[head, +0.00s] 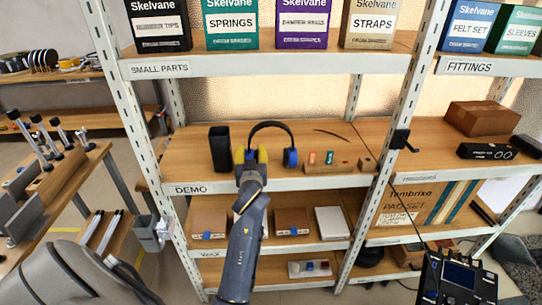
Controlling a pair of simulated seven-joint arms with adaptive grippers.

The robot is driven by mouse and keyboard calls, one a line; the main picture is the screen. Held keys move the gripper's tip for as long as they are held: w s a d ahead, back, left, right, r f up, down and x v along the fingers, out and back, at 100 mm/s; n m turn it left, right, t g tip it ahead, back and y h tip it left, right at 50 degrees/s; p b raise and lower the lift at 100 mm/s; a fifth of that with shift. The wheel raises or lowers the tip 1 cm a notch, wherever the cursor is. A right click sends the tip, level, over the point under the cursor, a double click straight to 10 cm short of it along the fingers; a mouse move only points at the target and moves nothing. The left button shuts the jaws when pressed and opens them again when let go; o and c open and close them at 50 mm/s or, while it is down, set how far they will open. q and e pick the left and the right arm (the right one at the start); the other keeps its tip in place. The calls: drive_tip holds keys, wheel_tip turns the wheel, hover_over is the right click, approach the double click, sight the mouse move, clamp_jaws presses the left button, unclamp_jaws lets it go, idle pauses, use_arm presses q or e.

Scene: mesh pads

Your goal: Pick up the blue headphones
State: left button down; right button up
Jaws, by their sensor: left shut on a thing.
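The blue headphones (291,157) stand on the middle shelf labelled DEMO, with a dark headband arching up and over to the left. The right ear cup shows blue; the left cup is mostly hidden by my gripper. My left gripper (250,156), with yellow fingers, reaches up from below at the shelf's front. It is shut on the left side of the headphones. My right gripper is not in view.
A black upright box (219,149) stands close left of the gripper. Small coloured blocks (329,157) lie right of the headphones. The shelf's front edge (300,183) runs below. Boxes fill the shelf above; a rack post (392,150) stands to the right.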

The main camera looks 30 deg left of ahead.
use_arm(q)
drive_tip(key=shift+r, duration=5.05)
